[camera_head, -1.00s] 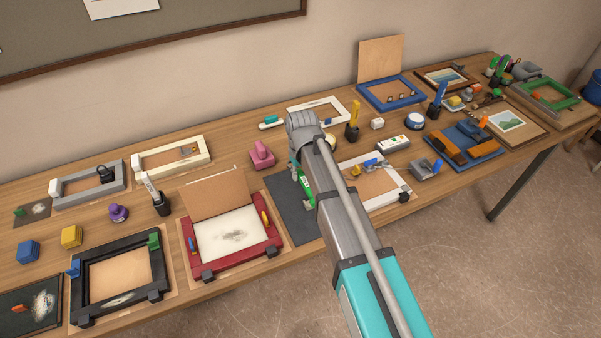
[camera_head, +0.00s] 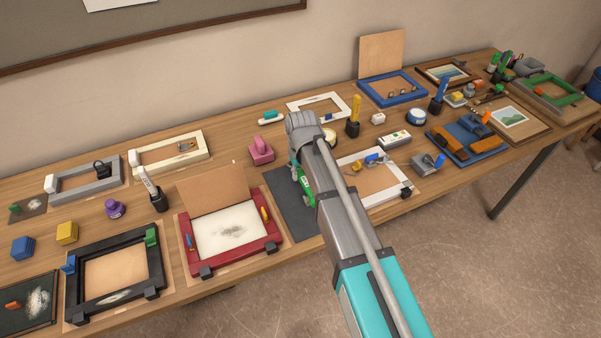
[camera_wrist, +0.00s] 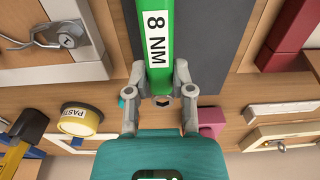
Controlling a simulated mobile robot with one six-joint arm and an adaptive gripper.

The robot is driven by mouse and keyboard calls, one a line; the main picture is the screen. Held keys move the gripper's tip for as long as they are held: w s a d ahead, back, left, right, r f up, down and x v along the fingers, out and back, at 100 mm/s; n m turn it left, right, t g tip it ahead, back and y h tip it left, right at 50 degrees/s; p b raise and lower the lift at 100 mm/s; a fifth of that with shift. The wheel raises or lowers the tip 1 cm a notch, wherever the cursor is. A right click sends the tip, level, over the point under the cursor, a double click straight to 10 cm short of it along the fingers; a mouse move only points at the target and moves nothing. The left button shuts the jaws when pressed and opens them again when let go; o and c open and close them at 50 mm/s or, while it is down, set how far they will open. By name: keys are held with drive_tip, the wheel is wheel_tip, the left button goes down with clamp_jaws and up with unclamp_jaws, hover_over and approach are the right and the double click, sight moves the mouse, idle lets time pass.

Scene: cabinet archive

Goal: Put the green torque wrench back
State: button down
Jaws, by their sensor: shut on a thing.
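The green torque wrench (camera_head: 307,186) is in my gripper (camera_head: 295,166), above the dark grey mat (camera_head: 283,207) near the middle of the bench. My forearm hides part of the gripper and of the wrench in the head view. In the wrist view my gripper (camera_wrist: 161,88) is shut on the green wrench (camera_wrist: 157,68), whose white label reads "8 NM". The wrench runs up out of the top of the wrist view, so its far end is hidden there. Whether it touches the mat I cannot tell.
A red frame (camera_head: 232,263) stands left of the mat and a white frame (camera_head: 392,197) right of it. A pink block (camera_head: 261,151) and a yellow tool in a black holder (camera_head: 353,126) stand behind. The paste jar (camera_wrist: 80,121) shows in the wrist view. The bench is crowded.

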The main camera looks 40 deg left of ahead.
drive_tip(key=shift+f+b, duration=1.05)
idle(0.4)
drive_tip(key=shift+c, duration=2)
unclamp_jaws()
drive_tip(key=o, duration=0.4)
drive_tip(key=shift+r, duration=0.2)
drive_tip(key=shift+r+p, duration=2.85)
drive_tip(key=shift+p, duration=0.2)
